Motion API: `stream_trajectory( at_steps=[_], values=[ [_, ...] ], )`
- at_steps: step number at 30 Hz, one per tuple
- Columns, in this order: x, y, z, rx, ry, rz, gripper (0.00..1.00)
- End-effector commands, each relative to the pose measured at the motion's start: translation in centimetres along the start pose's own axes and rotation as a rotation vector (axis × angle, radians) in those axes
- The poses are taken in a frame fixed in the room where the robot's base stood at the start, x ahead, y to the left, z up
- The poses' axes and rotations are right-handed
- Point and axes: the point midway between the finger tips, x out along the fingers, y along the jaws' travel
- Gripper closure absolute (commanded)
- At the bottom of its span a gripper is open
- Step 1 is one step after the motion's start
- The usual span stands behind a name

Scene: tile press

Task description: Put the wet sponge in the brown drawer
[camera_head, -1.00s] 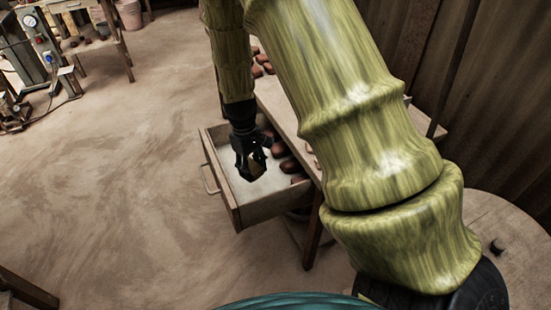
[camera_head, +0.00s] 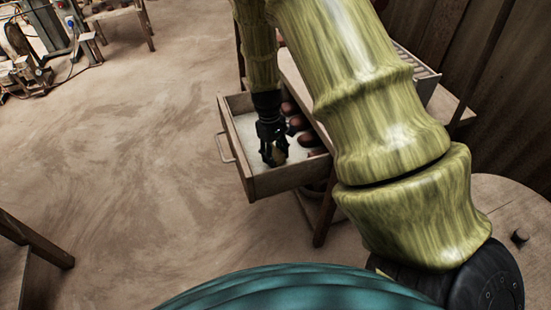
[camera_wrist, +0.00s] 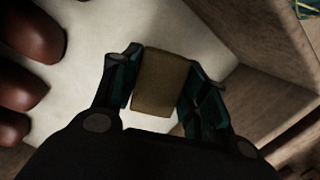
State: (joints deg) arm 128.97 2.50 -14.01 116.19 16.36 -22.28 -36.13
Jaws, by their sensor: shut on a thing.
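The sponge (camera_wrist: 160,82) is a yellow-brown block between my fingers in the wrist view. My gripper (camera_head: 274,160) is shut on it and points down inside the open drawer (camera_head: 262,182). In the head view the sponge (camera_head: 280,157) shows small and dark between the fingertips. The drawer is brown wood with a pale floor and a bar handle on its front. I cannot tell whether the sponge touches the drawer floor.
Several reddish-brown rounded pieces (camera_wrist: 28,75) lie along one side of the drawer. The wooden table (camera_head: 297,82) stands behind it. A round wooden top (camera_head: 508,205) is at the right.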

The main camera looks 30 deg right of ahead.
Motion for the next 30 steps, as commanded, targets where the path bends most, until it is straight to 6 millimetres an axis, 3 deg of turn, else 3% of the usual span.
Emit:
stream_trajectory(
  at_steps=[6,17,18,21,30],
  values=[
    [2.5,0.0,-0.4,0.001,0.000,0.000,0.75],
    [2.8,0.0,-0.4,0.001,0.000,-0.001,0.75],
    [2.8,0.0,-0.4,0.001,0.000,-0.001,0.54],
    [2.8,0.0,-0.4,0.001,0.000,-0.001,0.36],
    [2.8,0.0,-0.4,0.001,0.000,0.000,0.35]
  ],
)
